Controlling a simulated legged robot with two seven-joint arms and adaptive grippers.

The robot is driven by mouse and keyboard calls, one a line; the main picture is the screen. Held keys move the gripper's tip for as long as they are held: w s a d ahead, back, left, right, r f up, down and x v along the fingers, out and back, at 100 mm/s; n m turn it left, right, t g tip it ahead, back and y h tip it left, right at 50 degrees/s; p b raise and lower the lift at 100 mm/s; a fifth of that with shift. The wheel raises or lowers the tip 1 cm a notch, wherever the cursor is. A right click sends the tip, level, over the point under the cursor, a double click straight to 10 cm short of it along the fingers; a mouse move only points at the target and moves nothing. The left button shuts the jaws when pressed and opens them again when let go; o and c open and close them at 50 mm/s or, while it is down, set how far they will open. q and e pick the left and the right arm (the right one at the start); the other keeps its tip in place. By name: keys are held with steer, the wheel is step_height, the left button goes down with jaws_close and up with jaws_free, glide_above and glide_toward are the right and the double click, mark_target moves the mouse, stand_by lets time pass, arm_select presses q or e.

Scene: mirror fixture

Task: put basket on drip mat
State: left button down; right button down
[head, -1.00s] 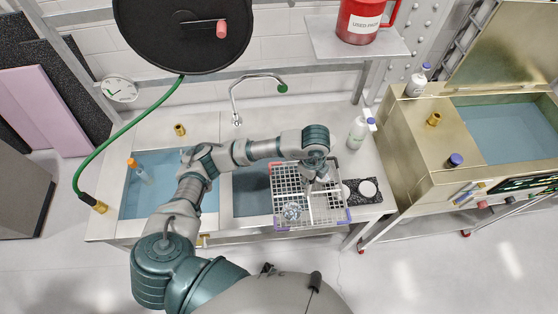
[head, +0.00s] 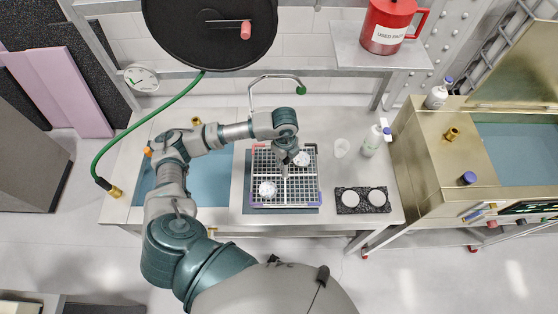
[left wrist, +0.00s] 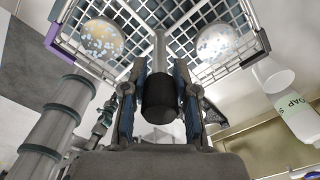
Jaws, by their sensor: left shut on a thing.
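The basket (head: 285,205) is a pale wire rack with a grid floor, red and purple corner pieces and a central post. Two clear, domed pieces (head: 267,189) (head: 301,158) sit in opposite compartments. The basket lies over the dark drip mat (head: 246,195), whose edges show around it. I cannot tell whether the basket touches the mat. My left gripper (head: 286,158) is above the basket's middle. In the left wrist view its fingers (left wrist: 158,95) are shut on the basket's post, around a black grip. My right gripper is not in view.
A black speckled tray (head: 362,209) with two white discs lies right of the basket. A clear cup (head: 342,148) and soap bottle (head: 373,140) stand behind it. A tap (head: 300,90) arches behind the basket. A blue basin (head: 212,190) is at the left.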

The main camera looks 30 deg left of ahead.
mark_target(279, 173)
arm_select(q)
steer(key=shift+a+f+p, duration=0.25)
steer(key=shift+a+f, duration=0.25)
steer(key=shift+f, duration=0.4)
steer(key=shift+a+f+p, duration=0.25)
steer(key=shift+a+f, duration=0.25)
steer(key=shift+f, duration=0.4)
steer(key=c, duration=0.9)
jaws_free()
step_height(279, 173, up, 12)
steer(key=shift+s+b, duration=0.15)
steer(key=shift+b, duration=0.2)
